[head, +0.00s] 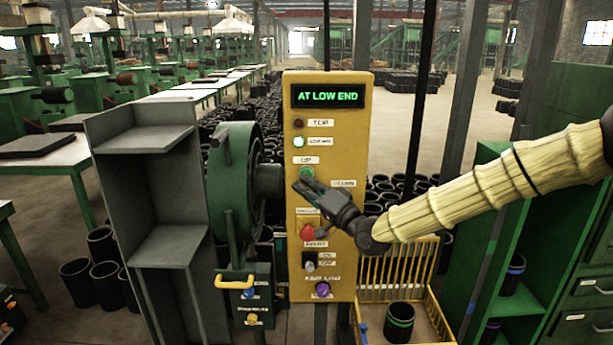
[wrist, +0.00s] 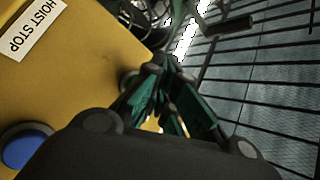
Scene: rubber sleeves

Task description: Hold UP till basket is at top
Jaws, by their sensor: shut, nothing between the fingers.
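The yellow control panel (head: 343,120) stands upright in front of me. Its display (head: 328,96) reads "AT LOW END". The TOP lamp (head: 299,123) is dark and the lamp below it (head: 299,142) glows. The green UP button (head: 307,173) sits under its label. My gripper (head: 300,184) is shut and empty, its tips at or just below the UP button; I cannot tell whether they touch it.
A red knob (head: 307,232), a switch (head: 309,262) and a purple button (head: 322,289) are lower on the panel. A blue button (wrist: 25,148) and a "HOIST STOP" label (wrist: 33,29) show in the wrist view. Green shelving (head: 505,235) stands right; a grey rack (head: 150,190) stands left.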

